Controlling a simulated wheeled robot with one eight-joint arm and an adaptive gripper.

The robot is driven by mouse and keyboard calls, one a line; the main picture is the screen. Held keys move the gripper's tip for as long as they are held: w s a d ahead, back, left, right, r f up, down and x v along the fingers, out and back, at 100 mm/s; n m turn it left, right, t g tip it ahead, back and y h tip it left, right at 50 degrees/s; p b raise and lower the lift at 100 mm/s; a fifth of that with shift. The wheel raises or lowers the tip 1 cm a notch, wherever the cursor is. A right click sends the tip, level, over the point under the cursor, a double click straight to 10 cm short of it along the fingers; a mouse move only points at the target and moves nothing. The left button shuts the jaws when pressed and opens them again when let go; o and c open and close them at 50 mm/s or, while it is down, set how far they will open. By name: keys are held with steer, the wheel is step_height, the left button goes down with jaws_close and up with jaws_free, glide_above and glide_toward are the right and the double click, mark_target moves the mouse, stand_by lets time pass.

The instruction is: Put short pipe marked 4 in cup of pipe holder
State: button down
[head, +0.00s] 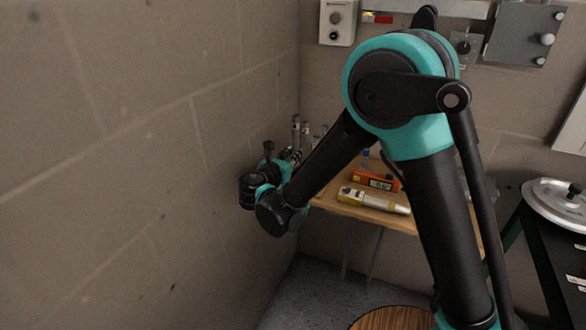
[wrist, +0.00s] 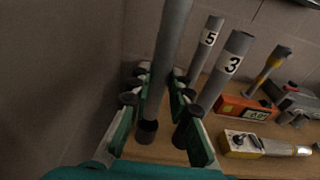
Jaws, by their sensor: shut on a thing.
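In the wrist view a grey pipe (wrist: 168,50) runs up between the teal fingers of my gripper (wrist: 160,82), which is shut on it. No number shows on its visible side. Its lower end meets a dark ring (wrist: 147,132); I cannot tell whether this is a holder cup or the pipe's own end. Two other grey pipes, marked 5 (wrist: 208,42) and 3 (wrist: 229,68), stand to the right, slightly tilted in this view. The pipe holder is mostly hidden by the fingers. In the head view my gripper (head: 270,168) is small beside the left wall, partly covered by my arm.
A wooden table (head: 375,213) carries an orange meter (head: 377,180) and a yellow-and-white tool (head: 372,201), right of the pipes. A grey wall stands close on the left of my gripper. A round metal lid (head: 556,200) lies far right.

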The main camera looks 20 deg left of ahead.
steer(key=shift+f, duration=2.7)
steer(key=shift+f, duration=0.1)
steer(key=c, duration=1.4)
jaws_free()
steer(key=s, duration=0.4)
steer(key=s+r, duration=0.1)
steer(key=s, duration=0.7)
steer(key=shift+a+r, duration=0.15)
steer(key=shift+r, duration=0.2)
